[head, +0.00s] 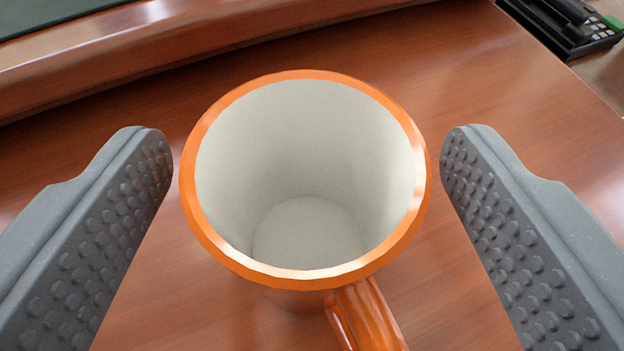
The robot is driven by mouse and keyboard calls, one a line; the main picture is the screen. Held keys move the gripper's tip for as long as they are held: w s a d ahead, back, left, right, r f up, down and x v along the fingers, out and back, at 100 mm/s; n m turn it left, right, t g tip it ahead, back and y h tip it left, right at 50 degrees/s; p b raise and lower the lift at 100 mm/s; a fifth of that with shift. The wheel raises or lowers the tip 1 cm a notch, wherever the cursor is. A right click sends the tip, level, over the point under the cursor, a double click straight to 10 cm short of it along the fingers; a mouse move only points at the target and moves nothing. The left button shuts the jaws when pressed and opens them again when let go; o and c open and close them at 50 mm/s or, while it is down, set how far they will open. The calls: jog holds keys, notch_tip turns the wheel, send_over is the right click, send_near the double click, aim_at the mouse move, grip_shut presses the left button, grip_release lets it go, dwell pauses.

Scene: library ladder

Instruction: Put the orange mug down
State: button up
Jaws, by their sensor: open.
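The orange mug (303,283) stands upright in the middle of the head view on a reddish-brown wooden surface (480,90). Its inside is white and looks empty. Its handle (366,318) points toward the bottom of the view, slightly right. My gripper (305,190) is open, with one grey studded finger on each side of the mug. A gap shows between each finger and the rim, so neither finger appears to touch it. The mug's base is hidden under its own rim and body.
A raised wooden ledge (200,55) runs along the back, with a dark green panel (50,12) beyond it at top left. A black device with keys (570,25) is at top right, past the edge of the wood. Bare wood lies behind and right of the mug.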

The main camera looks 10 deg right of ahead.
jog(key=p+v, duration=0.2)
jog(key=v, duration=0.9)
jog(key=shift+s, duration=0.2)
jog(key=shift+r, duration=0.15)
jog(key=w+d+r+y, duration=0.1)
jog(key=w+r+y, duration=0.1)
jog(key=r, duration=1.1)
jog(key=w+d+r+y, duration=0.1)
jog(key=r+y, duration=0.1)
jog(key=r, duration=1.1)
jog(key=s+d+r, duration=0.4)
jog(key=d+r, duration=0.2)
jog(key=r, duration=0.2)
jog(key=s+d+r+n+t+h, duration=0.1)
jog(key=s+d+r, duration=0.3)
jog(key=r, duration=0.5)
jog(key=s+d+r+t+h, duration=0.1)
jog(key=s+d+r, duration=0.4)
jog(key=d+r, duration=0.4)
jog(key=shift+d+r, duration=0.1)
